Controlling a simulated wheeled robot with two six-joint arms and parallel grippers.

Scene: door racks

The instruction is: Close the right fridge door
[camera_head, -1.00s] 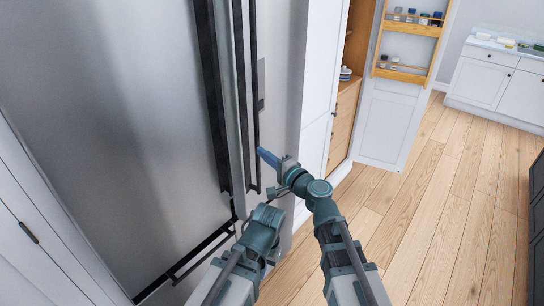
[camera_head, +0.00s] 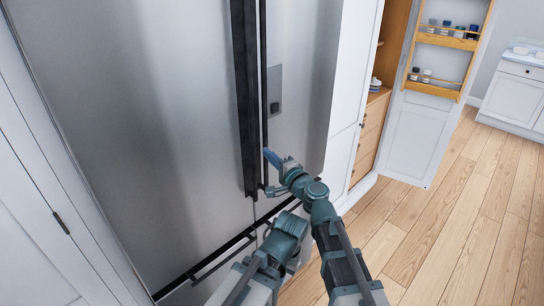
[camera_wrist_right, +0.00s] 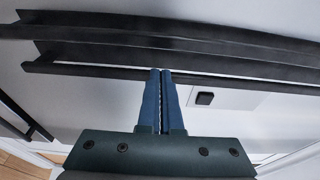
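The right fridge door (camera_head: 300,90) is stainless steel, with a small dark panel and a black vertical handle (camera_head: 264,75). Its edge appears flush with the left fridge door (camera_head: 150,110), with no open gap visible between them. My right gripper (camera_head: 271,156) is at the lower part of the right handle. In the right wrist view, its blue fingers (camera_wrist_right: 161,75) are together with nothing between them, the tips at or very near the black handle bar (camera_wrist_right: 225,80). Contact is unclear. My left arm is low in the head view; its fingers are hidden.
A black freezer drawer handle (camera_head: 225,250) runs below the doors. A white cabinet with wooden drawers (camera_head: 370,135) stands to the right, its door with spice racks (camera_head: 440,60) open. The wooden floor (camera_head: 430,230) is clear at the right.

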